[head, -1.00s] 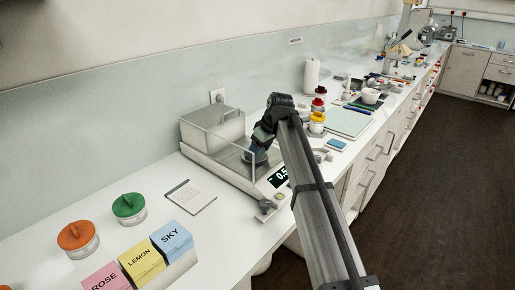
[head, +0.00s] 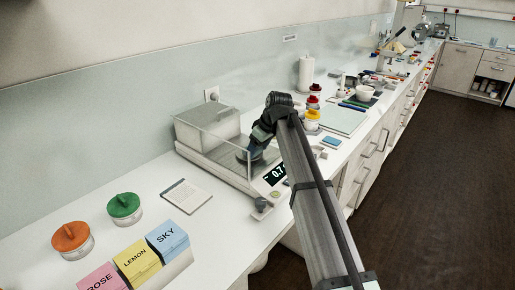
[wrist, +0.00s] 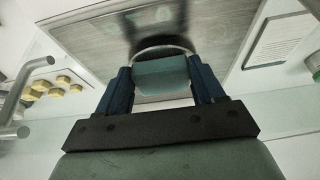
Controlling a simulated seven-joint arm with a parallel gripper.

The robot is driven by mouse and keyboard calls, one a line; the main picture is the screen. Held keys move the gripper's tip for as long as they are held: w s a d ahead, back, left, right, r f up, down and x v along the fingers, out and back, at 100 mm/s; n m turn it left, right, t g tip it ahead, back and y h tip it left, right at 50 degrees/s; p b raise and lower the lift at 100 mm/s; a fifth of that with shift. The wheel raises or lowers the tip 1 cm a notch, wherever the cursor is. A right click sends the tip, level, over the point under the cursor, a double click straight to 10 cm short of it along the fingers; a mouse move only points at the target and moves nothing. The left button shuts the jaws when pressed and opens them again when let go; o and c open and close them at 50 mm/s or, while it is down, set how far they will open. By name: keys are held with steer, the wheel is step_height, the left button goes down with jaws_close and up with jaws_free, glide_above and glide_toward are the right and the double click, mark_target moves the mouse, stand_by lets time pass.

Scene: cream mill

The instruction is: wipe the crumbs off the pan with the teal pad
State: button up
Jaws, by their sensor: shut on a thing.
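My gripper (wrist: 161,82) is shut on the teal pad (wrist: 160,76), which sits between its two blue fingers in the wrist view. The pan (wrist: 164,50) is a round plate whose pale rim shows just beyond the pad; the pad overlaps it in the picture, and I cannot tell whether they touch. In the head view my gripper (head: 254,152) reaches down inside the clear shield of the scale (head: 212,163), hiding most of the pan. No crumbs can be made out. The scale's display (head: 275,175) appears to read about -0.7.
Clear panels of the scale stand close around my gripper. A grey box (head: 208,122) is behind it. A notepad (head: 187,196), orange-lidded jar (head: 72,240) and green-lidded jar (head: 124,208) are to the left. Red- and yellow-lidded jars (head: 312,118) stand to the right.

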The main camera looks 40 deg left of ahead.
steer(key=shift+a, duration=0.9)
steer(key=shift+a+f, duration=0.1)
steer(key=shift+a, duration=1.55)
steer(key=shift+d, duration=0.1)
steer(key=shift+d, duration=2.4)
steer(key=shift+s+d+f, duration=0.1)
steer(key=shift+d+f, duration=0.05)
steer(key=shift+d, duration=0.5)
steer(key=shift+d+f, duration=0.15)
steer(key=shift+d, duration=0.5)
steer(key=shift+a+r, duration=0.15)
steer(key=shift+a, duration=0.9)
steer(key=shift+a+r, duration=0.15)
steer(key=shift+a, duration=2.6)
steer(key=shift+r, duration=0.15)
steer(key=shift+r, duration=2.9)
